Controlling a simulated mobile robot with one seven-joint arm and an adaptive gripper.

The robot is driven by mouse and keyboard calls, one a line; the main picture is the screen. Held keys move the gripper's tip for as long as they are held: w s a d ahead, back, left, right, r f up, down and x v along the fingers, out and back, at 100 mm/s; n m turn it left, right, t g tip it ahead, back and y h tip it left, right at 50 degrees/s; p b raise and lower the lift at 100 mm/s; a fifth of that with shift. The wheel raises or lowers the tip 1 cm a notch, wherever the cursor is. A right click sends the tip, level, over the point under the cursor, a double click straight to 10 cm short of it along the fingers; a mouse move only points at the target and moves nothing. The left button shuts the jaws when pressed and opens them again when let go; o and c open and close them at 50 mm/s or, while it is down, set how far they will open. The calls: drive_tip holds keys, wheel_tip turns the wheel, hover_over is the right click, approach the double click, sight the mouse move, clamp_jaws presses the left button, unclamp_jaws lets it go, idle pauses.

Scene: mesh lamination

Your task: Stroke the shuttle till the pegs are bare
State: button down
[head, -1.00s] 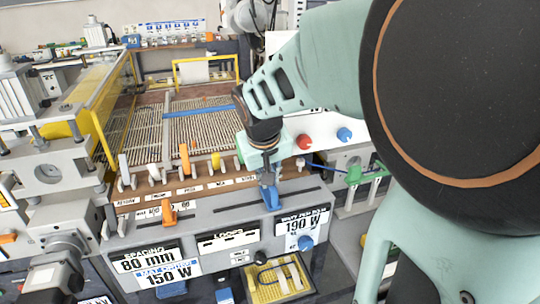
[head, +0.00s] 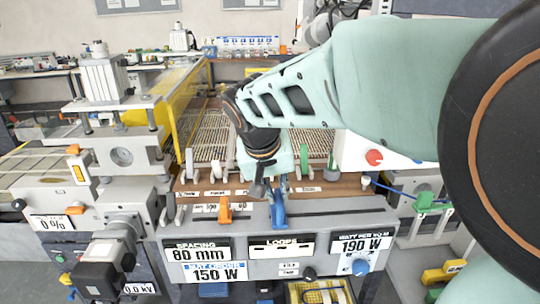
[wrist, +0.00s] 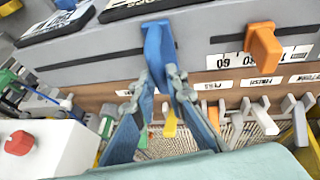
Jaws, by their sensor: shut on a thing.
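A blue handle (head: 278,212) stands in the long slot of the grey front panel, right of an orange handle (head: 225,210). I cannot tell whether this handle is the shuttle. Several upright pegs, white (head: 190,160), green (head: 303,160) and other colours, stand along the brown rail (head: 350,182) behind the panel. The ribbed mesh (head: 215,130) lies behind them. My arm hides some pegs; whether loops hang on them is unclear.
Panel labels read 80 mm (head: 197,250), 150 W (head: 220,272) and 190 W (head: 362,245); the LOOPS window (head: 281,247) looks blank. A white box with a red knob (head: 374,157) stands right. A yellow guard (head: 190,100) bounds the mesh at left.

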sight(274, 215)
drive_tip(key=c, duration=1.9)
unclamp_jaws()
drive_tip(key=shift+a, duration=0.4)
drive_tip(key=shift+c, duration=0.2)
drive_tip(key=shift+d+r, duration=0.1)
drive_tip(key=shift+d, duration=0.05)
wheel_tip(274, 215, up, 10)
